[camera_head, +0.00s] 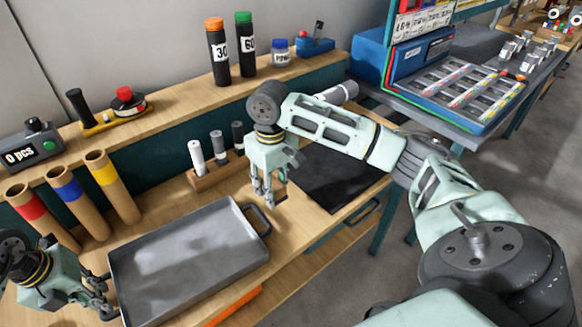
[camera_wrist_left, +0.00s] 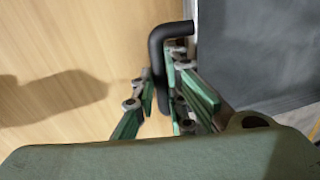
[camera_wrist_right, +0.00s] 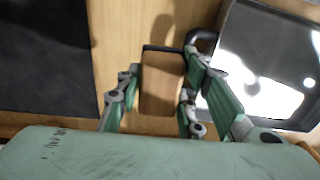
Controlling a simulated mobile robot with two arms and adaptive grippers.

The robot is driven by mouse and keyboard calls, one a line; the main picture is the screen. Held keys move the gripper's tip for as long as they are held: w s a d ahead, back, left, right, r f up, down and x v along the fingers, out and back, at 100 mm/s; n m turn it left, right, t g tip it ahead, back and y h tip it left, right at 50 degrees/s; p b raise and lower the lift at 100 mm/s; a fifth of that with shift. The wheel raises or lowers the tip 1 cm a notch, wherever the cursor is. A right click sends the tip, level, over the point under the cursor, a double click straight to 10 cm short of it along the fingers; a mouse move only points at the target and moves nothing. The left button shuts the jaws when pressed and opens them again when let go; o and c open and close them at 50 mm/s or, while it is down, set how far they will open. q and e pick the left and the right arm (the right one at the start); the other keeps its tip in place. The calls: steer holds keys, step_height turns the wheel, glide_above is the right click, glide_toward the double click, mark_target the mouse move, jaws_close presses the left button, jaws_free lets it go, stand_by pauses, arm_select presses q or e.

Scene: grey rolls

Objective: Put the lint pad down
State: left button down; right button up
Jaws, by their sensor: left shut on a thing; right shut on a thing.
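The lint pad (camera_wrist_right: 162,80) is a brown block with a dark edge, seen in the right wrist view between the fingers of my right gripper (camera_wrist_right: 157,105). My right gripper (camera_head: 268,200) is shut on it, over the bare wood just right of the tray. In the head view I cannot make out the pad. The grey metal tray (camera_head: 190,265) lies at the front of the bench. My left gripper (camera_head: 103,297) is at its left end, shut on the black tray handle (camera_wrist_left: 157,50).
A dark mat (camera_head: 340,182) lies right of my right gripper. Cardboard tubes (camera_head: 112,187) stand at left. Bottles (camera_head: 218,55) and a counter box (camera_head: 32,147) are on the rear shelf. The tray's right handle (camera_head: 259,215) is close to my right gripper.

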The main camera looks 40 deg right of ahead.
glide_above(292, 211)
step_height(292, 211, down, 3)
steer(key=shift+f, duration=2.85)
steer(key=o, duration=1.2)
steer(key=shift+f, duration=0.1)
step_height(292, 211, up, 12)
steer(key=shift+o, duration=0.4)
